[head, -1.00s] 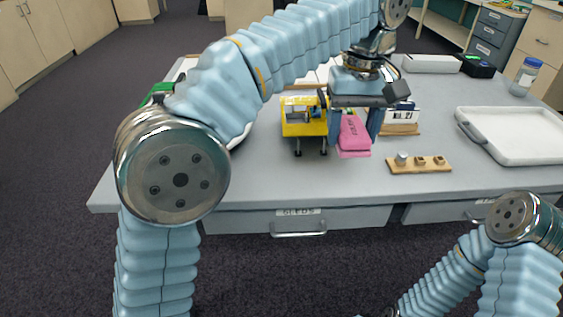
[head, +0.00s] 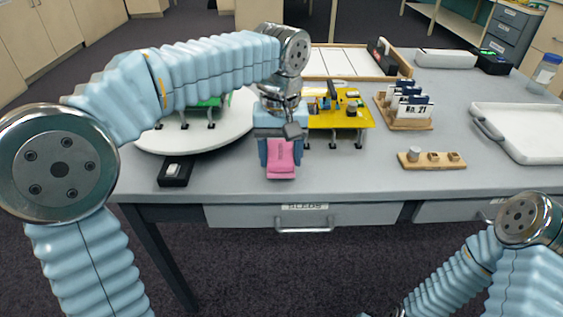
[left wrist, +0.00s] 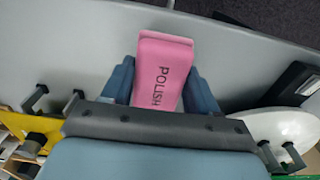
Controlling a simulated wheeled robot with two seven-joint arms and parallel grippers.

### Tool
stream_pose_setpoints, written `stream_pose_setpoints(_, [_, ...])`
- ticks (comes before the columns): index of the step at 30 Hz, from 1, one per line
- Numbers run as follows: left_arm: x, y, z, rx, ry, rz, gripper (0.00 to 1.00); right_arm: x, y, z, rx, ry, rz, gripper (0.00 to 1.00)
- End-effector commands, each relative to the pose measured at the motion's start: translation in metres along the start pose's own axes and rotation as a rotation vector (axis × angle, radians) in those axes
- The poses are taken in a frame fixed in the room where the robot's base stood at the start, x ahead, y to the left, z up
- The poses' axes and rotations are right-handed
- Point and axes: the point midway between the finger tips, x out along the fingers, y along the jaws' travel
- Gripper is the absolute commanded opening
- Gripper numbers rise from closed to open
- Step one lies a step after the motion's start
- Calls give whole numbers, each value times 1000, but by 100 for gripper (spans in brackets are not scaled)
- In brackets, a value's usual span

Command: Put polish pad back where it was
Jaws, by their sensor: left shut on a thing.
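The polish pad is a pink block marked POLISH (left wrist: 163,75). It also shows in the head view (head: 283,163), over the front part of the table. My left gripper (head: 277,152) points down and is shut on it, with one blue-grey finger on each side. I cannot tell whether the pad touches the tabletop. In the left wrist view the pad sticks out between the fingers (left wrist: 160,92). My right arm shows at the lower right of the head view, but its gripper is out of the picture.
A yellow board on legs (head: 345,120) stands just right of my left gripper. A white round plate (head: 225,130) with a green board is on the left, a black box (head: 174,180) before it. A card rack (head: 405,122), wooden peg strip (head: 430,165) and white tray (head: 525,152) are right.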

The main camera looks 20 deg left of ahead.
Motion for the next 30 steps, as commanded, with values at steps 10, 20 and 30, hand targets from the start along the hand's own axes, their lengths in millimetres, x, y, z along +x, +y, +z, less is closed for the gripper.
stream_pose_setpoints(10, [21, 1, 1, 2, -1, 0, 35, 3, 1, 0, 1, 0, 0, 0])
stream_pose_setpoints(20, [24, 2, 1, 2, -1, 0, 81, 4, 2, 0, 1, 1, 1, 0])
stream_pose_setpoints(30, [20, 2, 1, 2, -1, 0, 85, 2, 1, 0, 1, 1, 0, 0])
